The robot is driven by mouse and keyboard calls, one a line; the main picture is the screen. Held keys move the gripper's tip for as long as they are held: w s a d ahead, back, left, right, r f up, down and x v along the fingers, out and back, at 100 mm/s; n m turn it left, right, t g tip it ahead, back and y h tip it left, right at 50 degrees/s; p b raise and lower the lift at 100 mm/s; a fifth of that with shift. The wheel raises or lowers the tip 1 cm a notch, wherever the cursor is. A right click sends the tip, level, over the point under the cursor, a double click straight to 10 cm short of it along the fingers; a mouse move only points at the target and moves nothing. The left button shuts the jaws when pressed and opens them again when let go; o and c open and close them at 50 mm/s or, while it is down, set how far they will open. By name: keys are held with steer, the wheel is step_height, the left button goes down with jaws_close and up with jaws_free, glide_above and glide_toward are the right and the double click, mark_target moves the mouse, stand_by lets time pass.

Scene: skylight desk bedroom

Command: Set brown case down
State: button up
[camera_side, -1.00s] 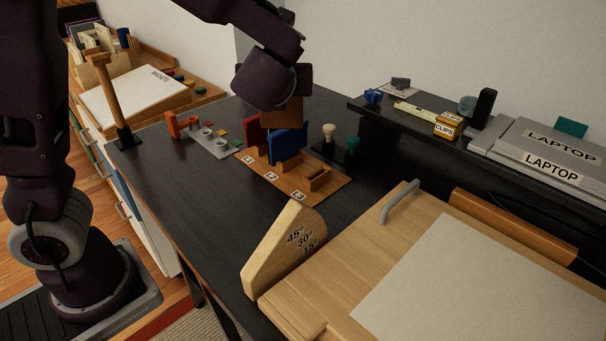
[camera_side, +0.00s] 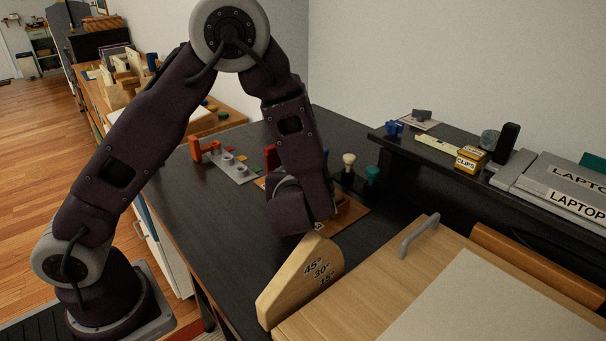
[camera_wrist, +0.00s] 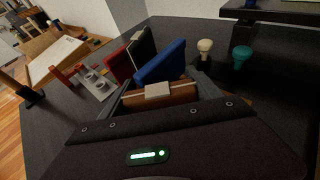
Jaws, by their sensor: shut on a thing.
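My gripper (camera_wrist: 166,86) is shut on the brown case (camera_wrist: 180,95), which has a pale tab on its top edge, in the wrist view. In the side view my arm hides the case and the fingers. A wooden rack (camera_side: 350,212) lies under my wrist, mostly hidden in the side view. The blue case (camera_wrist: 160,66) stands upright just beyond the brown one, with the red case (camera_wrist: 119,66) and a black one (camera_wrist: 142,47) farther left. I cannot tell whether the brown case touches the rack.
A wooden angle block (camera_side: 300,285) stands close in front of my wrist. A cream knob (camera_wrist: 205,47) and a green knob (camera_wrist: 242,56) stand right of the cases. A grey holder (camera_side: 234,167) is at the left. A drawing board (camera_side: 395,270) fills the right foreground.

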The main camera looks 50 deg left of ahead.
steer(key=shift+f, duration=0.15)
steer(key=o, duration=1.4)
steer(key=shift+o, duration=0.2)
steer(key=v, duration=0.7)
steer(key=shift+s+d+r, duration=0.2)
steer(key=shift+s, duration=0.05)
